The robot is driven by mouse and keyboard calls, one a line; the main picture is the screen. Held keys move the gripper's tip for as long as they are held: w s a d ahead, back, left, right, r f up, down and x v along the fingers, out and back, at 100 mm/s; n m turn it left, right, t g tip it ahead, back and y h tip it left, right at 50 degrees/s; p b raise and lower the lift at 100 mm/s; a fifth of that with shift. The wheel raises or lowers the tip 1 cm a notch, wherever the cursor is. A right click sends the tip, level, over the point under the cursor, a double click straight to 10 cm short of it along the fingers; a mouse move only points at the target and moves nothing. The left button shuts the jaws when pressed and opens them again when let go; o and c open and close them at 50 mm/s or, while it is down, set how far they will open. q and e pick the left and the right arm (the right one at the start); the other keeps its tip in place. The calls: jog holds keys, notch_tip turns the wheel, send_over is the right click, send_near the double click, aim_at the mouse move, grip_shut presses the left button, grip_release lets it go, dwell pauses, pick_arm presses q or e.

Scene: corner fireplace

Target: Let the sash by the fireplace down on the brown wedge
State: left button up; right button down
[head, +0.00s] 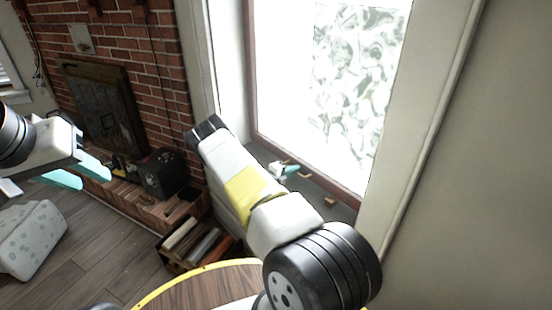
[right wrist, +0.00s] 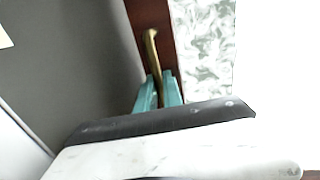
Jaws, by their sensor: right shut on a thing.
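The sash has a dark reddish-brown frame (head: 252,80) around bright patterned glass, by the brick fireplace. My right gripper (head: 289,171) is at its bottom rail, above the dark sill. In the right wrist view, the teal fingers (right wrist: 158,92) are shut on a brass handle (right wrist: 151,45) in front of the brown frame (right wrist: 148,14). A small brown piece (head: 330,202) shows right of the gripper near the rail; I cannot tell whether it is the wedge or another handle. Any gap under the sash is unclear. My left gripper (head: 78,172) is open and empty at the left.
The brick fireplace (head: 150,60) with a dark screen (head: 103,110) stands at left. A black box (head: 160,174) sits on its hearth. A low crate (head: 188,240) is on the floor below. A grey spotted object (head: 30,238) lies at far left. White window trim (head: 425,110) borders the right.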

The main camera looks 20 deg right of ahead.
jog(key=shift+s+f, duration=0.15)
jog(key=shift+f, duration=0.15)
jog(key=c, duration=1.8)
grip_release()
jog(key=shift+r, duration=0.15)
jog(key=shift+a, duration=0.1)
jog(key=v, duration=0.7)
jog(key=shift+a, duration=0.3)
jog(key=shift+r, duration=0.15)
